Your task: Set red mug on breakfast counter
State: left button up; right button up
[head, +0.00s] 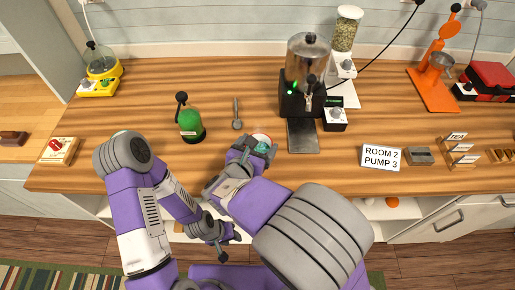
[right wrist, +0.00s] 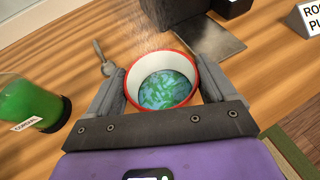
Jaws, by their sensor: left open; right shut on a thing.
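The red mug (head: 262,137) is near the front middle of the wooden counter (head: 200,80). In the right wrist view the mug (right wrist: 187,66) has a red rim, a white inside and a blue-green patterned bottom or contents. My right gripper (head: 254,146) is shut on it, one finger on each side, and the mug looks upright. Whether its base touches the counter is hidden. My left gripper (head: 222,252) is open, low in front of the counter's edge and away from the mug.
A drink dispenser (head: 307,75) with a metal plate (head: 302,136) stands to the right, beside a grinder (head: 343,60). A sign (head: 381,158) stands further right. Free wood lies behind the spoon.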

jog(key=shift+f, duration=0.3)
jog(key=shift+f, duration=0.2)
jog(key=o, duration=1.6)
jog(key=shift+o, duration=0.2)
jog(key=shift+r, duration=0.1)
jog(key=shift+s+a+r, duration=0.1)
jog(key=shift+a+r, duration=0.05)
jog(key=shift+r, duration=0.05)
jog(key=p+v, duration=0.2)
jog(key=v, duration=0.9)
jog(key=shift+s+p, duration=0.3)
